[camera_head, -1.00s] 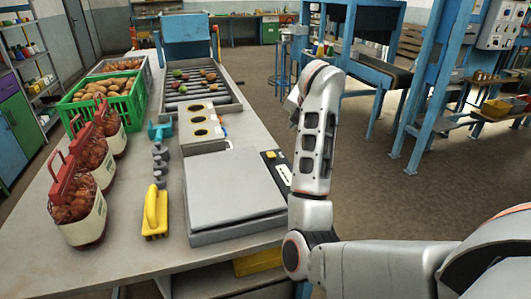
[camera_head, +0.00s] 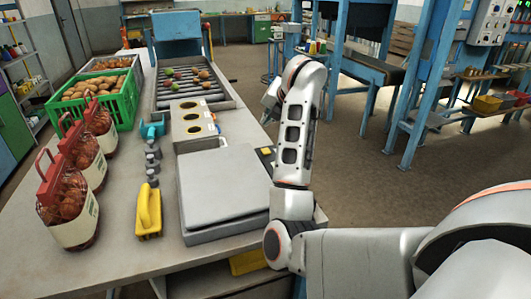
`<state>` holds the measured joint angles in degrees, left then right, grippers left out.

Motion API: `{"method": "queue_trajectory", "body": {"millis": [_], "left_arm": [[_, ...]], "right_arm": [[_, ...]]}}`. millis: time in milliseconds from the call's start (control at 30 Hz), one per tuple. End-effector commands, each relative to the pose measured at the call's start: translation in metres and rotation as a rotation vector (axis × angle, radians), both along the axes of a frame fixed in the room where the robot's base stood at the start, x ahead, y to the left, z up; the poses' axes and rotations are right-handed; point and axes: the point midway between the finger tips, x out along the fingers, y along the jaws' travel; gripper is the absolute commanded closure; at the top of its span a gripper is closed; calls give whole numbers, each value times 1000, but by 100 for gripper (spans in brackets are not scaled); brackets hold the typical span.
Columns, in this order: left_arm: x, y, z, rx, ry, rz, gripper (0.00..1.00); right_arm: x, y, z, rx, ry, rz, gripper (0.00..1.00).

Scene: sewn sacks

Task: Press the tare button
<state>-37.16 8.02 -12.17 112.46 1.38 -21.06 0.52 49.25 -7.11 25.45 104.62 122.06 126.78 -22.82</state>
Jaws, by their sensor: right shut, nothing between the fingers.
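The grey scale (camera_head: 225,185) lies on the table with a flat, empty square plate. Its dark side panel (camera_head: 265,156) with a small yellow patch shows at the plate's right edge; my right arm hides most of it, and I cannot make out the tare button. My right gripper (camera_head: 269,104) is shut and empty, at the far end of the forearm, beyond the panel and above the table's right edge; it is small and partly hidden by my wrist. My left gripper is not in view.
Filled sacks (camera_head: 68,208) line the left side near a green crate (camera_head: 120,106). A box with round holes (camera_head: 193,125) sits behind the scale.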

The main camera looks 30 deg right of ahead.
Motion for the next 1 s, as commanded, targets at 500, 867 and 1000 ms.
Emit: {"method": "queue_trajectory", "body": {"millis": [500,867,1000], "left_arm": [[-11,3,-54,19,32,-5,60],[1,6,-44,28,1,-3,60],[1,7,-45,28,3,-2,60]], "right_arm": [[0,0,-71,0,5,-1,100],[0,0,-76,-1,-1,0,100],[0,0,-76,-1,-1,-1,100]]}}
